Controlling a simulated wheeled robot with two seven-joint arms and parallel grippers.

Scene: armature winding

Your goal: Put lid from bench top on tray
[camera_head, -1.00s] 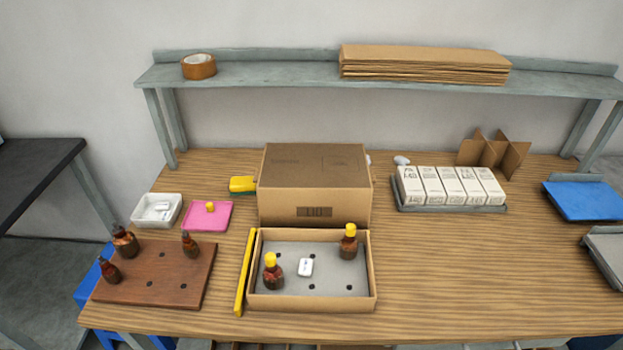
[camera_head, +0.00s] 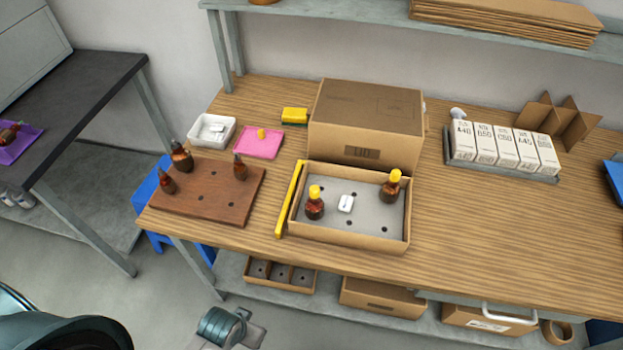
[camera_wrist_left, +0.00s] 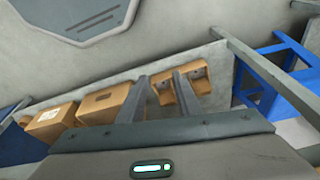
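A large brown cardboard piece (camera_head: 366,122), closed on top and likely the lid, sits on the bench top directly behind the tray. The open cardboard tray (camera_head: 345,238) has a grey insert holding two brown bottles with yellow caps (camera_head: 315,203) (camera_head: 391,185) and a small white item (camera_head: 346,203). My left gripper (camera_wrist_left: 162,92) shows in the left wrist view with its two fingers apart and nothing between them, facing the shelf under the bench. In the head view, part of my left arm is at the bottom left, off the bench. My right gripper is not in view.
A yellow bar (camera_head: 290,199) lies along the tray's left side. Left are a wooden board (camera_head: 210,200) with brown bottles, a pink mat (camera_head: 258,142) with a yellow cap, and a white bin (camera_head: 212,130). White cartons (camera_head: 505,147) stand right. The bench's right front is clear.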

